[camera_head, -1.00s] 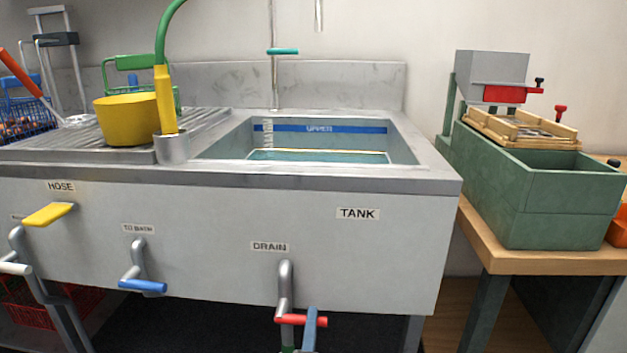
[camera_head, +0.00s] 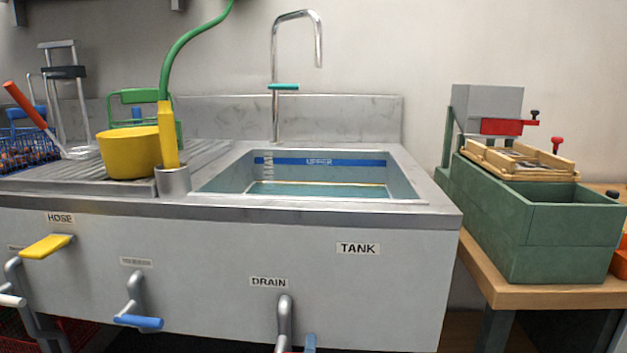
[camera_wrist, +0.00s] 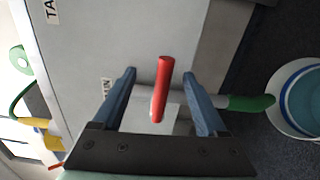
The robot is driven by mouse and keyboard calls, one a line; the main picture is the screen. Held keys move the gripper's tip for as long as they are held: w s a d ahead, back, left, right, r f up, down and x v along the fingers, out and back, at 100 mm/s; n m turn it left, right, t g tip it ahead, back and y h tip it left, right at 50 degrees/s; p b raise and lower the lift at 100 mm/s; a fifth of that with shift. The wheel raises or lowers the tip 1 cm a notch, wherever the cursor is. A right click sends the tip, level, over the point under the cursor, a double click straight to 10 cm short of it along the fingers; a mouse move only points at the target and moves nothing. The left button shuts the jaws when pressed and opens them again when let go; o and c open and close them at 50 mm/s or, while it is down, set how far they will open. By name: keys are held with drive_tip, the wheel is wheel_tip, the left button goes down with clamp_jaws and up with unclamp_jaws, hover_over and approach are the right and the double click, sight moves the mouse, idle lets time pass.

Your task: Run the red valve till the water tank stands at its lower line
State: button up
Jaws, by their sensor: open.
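The red valve handle (camera_wrist: 162,88) stands between the two blue fingers of my open gripper (camera_wrist: 159,72) in the wrist view, with a gap on each side. In the head view only a sliver of the red handle and one finger (camera_head: 310,343) show at the bottom edge, below the DRAIN label (camera_head: 268,282). The water tank (camera_head: 420,184) holds teal water (camera_head: 318,190), well below the blue UPPER band (camera_head: 345,162). A thin yellowish line (camera_head: 340,184) runs along the water's far edge; I cannot tell whether it is the lower line.
A green spout (camera_wrist: 250,103) points towards a white-rimmed round container (camera_wrist: 277,112) holding blue-teal liquid. A blue lever (camera_head: 138,322) and a yellow lever (camera_head: 46,246) sit left of the drain. A green box (camera_head: 560,235) stands on the wooden table at right.

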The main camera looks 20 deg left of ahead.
drive_tip(key=p+v, duration=0.8)
drive_tip(key=v, duration=0.1)
drive_tip(key=shift+r, duration=0.1)
idle(0.5)
drive_tip(key=w+d+r+m+t+h, duration=0.1)
drive_tip(key=w+d+r+m+t, duration=0.15)
drive_tip(key=r, duration=0.65)
drive_tip(key=w+d+r+m+t+h, duration=0.1)
drive_tip(key=d+r+m, duration=0.25)
drive_tip(key=r, duration=0.65)
drive_tip(key=w+d+r+m+t+h, duration=0.1)
drive_tip(key=w+d+r+m, duration=0.2)
drive_tip(key=r, duration=0.6)
drive_tip(key=s+d+r+m+t+h+p, duration=0.15)
drive_tip(key=s+r+m, duration=0.3)
drive_tip(key=r, duration=0.55)
drive_tip(key=s+d+r+m+t, duration=0.2)
drive_tip(key=s+d+r+m, duration=0.15)
drive_tip(key=s+r, duration=0.45)
drive_tip(key=s+d+r+m+t+h, duration=0.1)
drive_tip(key=s+r+m+t, duration=0.3)
drive_tip(key=r, duration=0.7)
wheel_tip(320, 180, up, 36)
drive_tip(key=w+g+p, duration=0.1)
drive_tip(key=g+p, duration=0.1)
drive_tip(key=p, duration=3.4)
drive_tip(key=shift+w+f+m, duration=0.15)
drive_tip(key=shift+f+m, duration=0.05)
drive_tip(key=shift+m, duration=0.2)
